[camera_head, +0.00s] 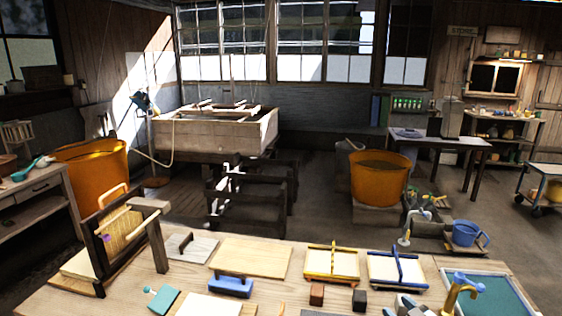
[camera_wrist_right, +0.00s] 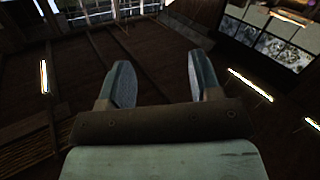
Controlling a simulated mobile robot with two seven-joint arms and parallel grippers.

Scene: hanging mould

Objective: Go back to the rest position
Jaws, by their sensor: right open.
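My right gripper (camera_wrist_right: 157,75) is open in the right wrist view, its two grey fingers apart with nothing between them. Only dark floor or wall and windows show beyond it. In the head view a grey shape at the bottom edge right of centre may be part of this gripper; it is too small to tell. My left gripper is not in view. A yellow-edged frame (camera_head: 331,264) and a blue-edged frame (camera_head: 397,269) lie flat on the table.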

